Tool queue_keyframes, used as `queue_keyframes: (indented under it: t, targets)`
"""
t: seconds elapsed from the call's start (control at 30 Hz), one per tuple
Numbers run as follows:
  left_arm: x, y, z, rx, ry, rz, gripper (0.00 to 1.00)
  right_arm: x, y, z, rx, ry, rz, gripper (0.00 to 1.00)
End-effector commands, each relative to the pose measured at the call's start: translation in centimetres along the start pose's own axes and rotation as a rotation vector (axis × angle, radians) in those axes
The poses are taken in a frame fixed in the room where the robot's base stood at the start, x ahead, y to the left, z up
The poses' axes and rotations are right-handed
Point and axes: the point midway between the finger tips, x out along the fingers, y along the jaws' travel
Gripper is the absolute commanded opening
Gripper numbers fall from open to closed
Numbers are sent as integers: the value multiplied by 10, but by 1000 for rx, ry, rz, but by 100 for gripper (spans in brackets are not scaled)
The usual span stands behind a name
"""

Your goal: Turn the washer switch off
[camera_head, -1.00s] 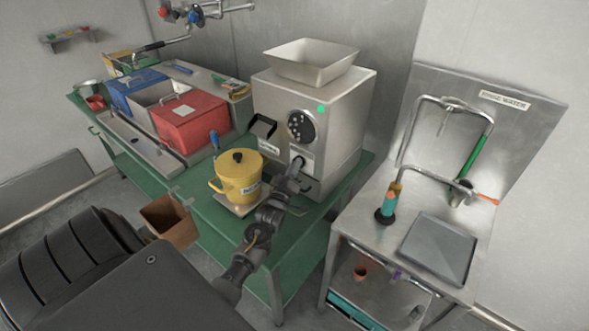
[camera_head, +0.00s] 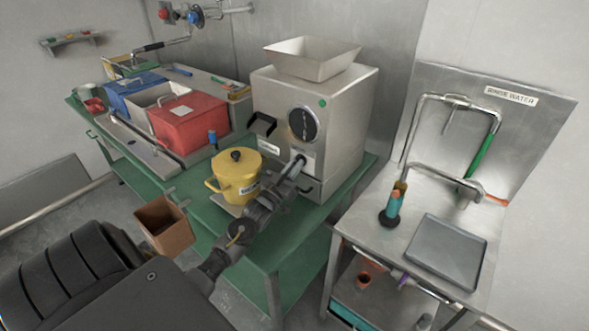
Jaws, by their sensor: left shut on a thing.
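The silver machine (camera_head: 342,140) with a hopper on top stands on the green bench. Its front has a round dark dial (camera_head: 304,124), a dull green indicator (camera_head: 322,103) and a label low down. My left gripper (camera_head: 299,163) reaches up from below to the lower front, beside this label. It is shut on a small part there, apparently the switch, which its fingers mostly hide. I cannot read the switch position directly. My right gripper is not in view.
A yellow pot (camera_head: 237,176) stands close left of my forearm. An open brown box (camera_head: 164,224) is at the bench's front edge. A red-lidded bin (camera_head: 188,121) is further left. The rinse-water sink table (camera_head: 395,245) stands to the right across a narrow gap.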

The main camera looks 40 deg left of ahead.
Motion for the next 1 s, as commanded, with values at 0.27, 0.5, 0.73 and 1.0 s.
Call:
queue_keyframes:
  t: [0.27,0.5,0.73,1.0]
  targets:
    - [-1,0,2,48,-4,20,0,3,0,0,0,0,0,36]
    - [-1,0,1,52,-4,21,0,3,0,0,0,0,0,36]
    - [-1,0,1,51,-4,21,20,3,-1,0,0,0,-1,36]
    - [0,0,1,51,-2,21,33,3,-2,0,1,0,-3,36]
